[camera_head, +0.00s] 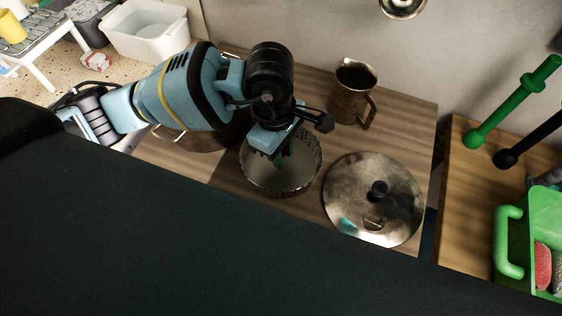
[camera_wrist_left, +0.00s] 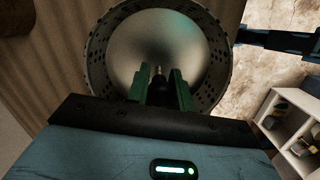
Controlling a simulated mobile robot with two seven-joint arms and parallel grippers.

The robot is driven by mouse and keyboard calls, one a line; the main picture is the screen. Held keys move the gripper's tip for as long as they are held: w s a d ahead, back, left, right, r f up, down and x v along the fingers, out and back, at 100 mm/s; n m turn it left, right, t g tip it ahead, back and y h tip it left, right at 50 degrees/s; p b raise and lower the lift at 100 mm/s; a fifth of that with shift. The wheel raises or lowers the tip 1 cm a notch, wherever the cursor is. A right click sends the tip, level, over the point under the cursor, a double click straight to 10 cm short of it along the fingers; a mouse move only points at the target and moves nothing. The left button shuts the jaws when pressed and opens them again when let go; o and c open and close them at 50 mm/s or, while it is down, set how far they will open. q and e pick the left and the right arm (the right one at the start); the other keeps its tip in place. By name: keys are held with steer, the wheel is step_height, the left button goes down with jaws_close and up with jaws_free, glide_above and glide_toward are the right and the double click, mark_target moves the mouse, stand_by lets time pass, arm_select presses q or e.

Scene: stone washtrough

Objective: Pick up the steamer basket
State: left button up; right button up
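The steamer basket (camera_head: 300,176) is a round metal bowl with a perforated rim, standing on the wooden counter in the head view. My left gripper (camera_head: 283,158) reaches down into it from above and hides part of its inside. In the left wrist view the basket (camera_wrist_left: 120,40) fills the upper middle, with a small upright post (camera_wrist_left: 158,78) at its centre. The green fingers of my left gripper (camera_wrist_left: 160,88) stand apart on either side of this post, with a gap seeming to show on each side. My right gripper is not in view.
A round metal lid (camera_head: 345,205) with a black knob lies right of the basket. A metal pitcher (camera_head: 349,104) stands behind. A pot (camera_head: 205,140) is partly hidden under my left arm. A green caddy (camera_head: 509,243) stands at far right, and a white tub (camera_head: 146,30) at upper left.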

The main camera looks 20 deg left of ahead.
arm_select(q)
jaws_close()
steer(key=shift+r, duration=0.15)
